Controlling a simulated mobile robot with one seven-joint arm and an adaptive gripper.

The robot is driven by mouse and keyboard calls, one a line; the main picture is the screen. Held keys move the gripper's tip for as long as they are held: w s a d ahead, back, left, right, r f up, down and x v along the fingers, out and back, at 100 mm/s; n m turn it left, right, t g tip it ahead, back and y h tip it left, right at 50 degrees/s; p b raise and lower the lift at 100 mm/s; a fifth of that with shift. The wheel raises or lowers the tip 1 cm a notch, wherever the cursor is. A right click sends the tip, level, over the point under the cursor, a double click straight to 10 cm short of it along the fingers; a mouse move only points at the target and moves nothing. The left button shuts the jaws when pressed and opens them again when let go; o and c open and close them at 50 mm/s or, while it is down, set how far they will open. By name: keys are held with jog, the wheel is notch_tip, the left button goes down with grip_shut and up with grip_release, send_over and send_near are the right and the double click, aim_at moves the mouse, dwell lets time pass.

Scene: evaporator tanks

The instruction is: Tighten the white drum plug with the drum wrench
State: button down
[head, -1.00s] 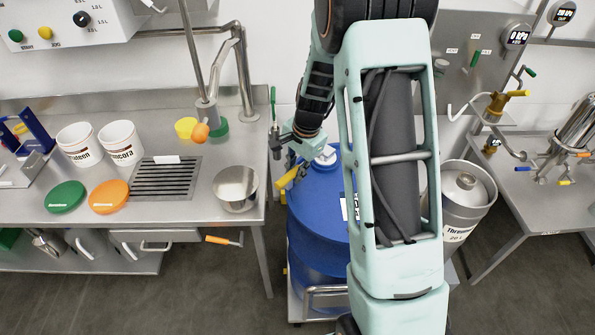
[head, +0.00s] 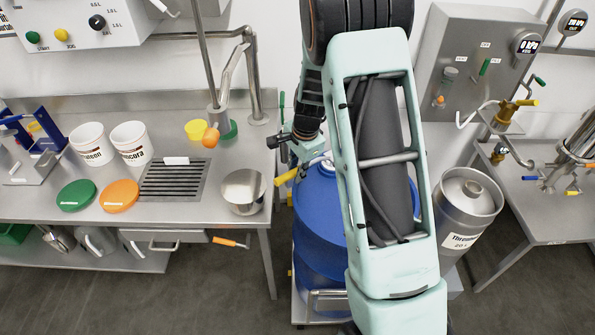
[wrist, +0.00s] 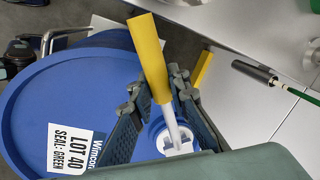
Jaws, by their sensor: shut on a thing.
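The drum wrench has a yellow handle (wrist: 147,55) and a pale shaft. My gripper (wrist: 155,90) is shut on the wrench, its dark fingers on either side of it. The wrench's white cross-shaped head (wrist: 178,144) is at the round white plug (wrist: 157,132) on top of the blue drum (wrist: 40,105). I cannot tell whether the head is seated in the plug. In the head view, the yellow handle (head: 286,176) points left from my gripper (head: 292,150), over the edge of the drum (head: 315,225). My arm hides much of the drum.
A steel bench (head: 225,165) stands left of the drum, with a steel pot (head: 243,191) near its edge. A steel keg (head: 468,205) stands to the right. A yellow piece (wrist: 202,68) and a green rod with a black grip (wrist: 255,71) show beyond my gripper.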

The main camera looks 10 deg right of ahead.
jog(key=shift+w+a+r, duration=0.15)
jog(key=shift+w, duration=0.15)
jog(key=shift+w+a+m+p, duration=0.15)
jog(key=shift+w+m+p, duration=0.35)
jog(key=shift+m+p, duration=0.1)
jog(key=shift+s+b, duration=0.3)
jog(key=shift+b, duration=0.05)
